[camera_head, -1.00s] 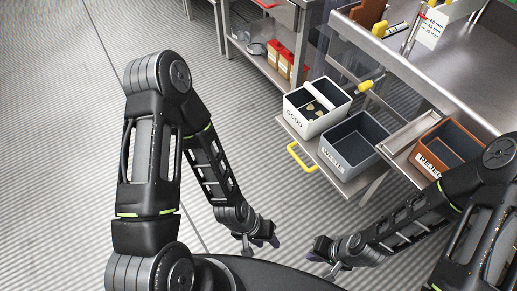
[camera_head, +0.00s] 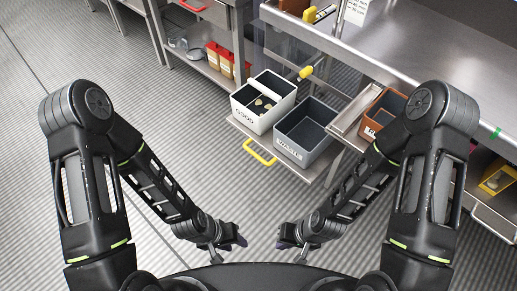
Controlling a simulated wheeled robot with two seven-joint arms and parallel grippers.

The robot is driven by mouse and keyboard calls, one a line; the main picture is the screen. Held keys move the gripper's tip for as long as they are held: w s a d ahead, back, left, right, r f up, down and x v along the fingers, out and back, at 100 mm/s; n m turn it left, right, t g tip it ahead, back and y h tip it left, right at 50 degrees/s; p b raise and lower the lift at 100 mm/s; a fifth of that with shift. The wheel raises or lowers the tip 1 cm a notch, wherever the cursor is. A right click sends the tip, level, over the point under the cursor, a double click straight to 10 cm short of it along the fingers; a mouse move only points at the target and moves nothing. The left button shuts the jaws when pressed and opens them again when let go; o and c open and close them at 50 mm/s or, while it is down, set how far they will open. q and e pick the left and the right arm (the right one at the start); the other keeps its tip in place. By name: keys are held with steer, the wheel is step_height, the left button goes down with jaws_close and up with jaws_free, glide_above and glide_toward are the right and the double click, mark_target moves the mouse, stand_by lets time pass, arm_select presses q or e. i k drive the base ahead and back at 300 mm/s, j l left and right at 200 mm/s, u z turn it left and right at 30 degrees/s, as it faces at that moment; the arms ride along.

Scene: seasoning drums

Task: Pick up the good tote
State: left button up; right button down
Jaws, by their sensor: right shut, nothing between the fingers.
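The good tote (camera_head: 246,117) is a white open box marked GOOD, standing on a low metal shelf ahead of me. A white divider crosses it and a few small tan pieces lie inside. My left gripper (camera_head: 237,240) is below and to the left of the tote in the picture, apart from it; its jaw opening is too small to tell. My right gripper (camera_head: 284,244) is shut and empty, below and to the right of the tote and also apart from it.
A grey tote marked WASTE (camera_head: 290,150) stands right beside the good tote. A brown tote (camera_head: 371,128) is further right, partly behind my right arm. A yellow handle (camera_head: 259,152) sticks out at the shelf's front. Open floor (camera_head: 215,175) lies at left.

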mark_target(260, 103)
steer(key=i+j+z, duration=0.15)
steer(key=z, duration=0.2)
steer(key=i+j+z, duration=0.1)
steer(key=j+z, duration=0.25)
steer(key=i+j+z, duration=0.1)
steer(key=j+z, duration=0.15)
steer(key=z, duration=0.15)
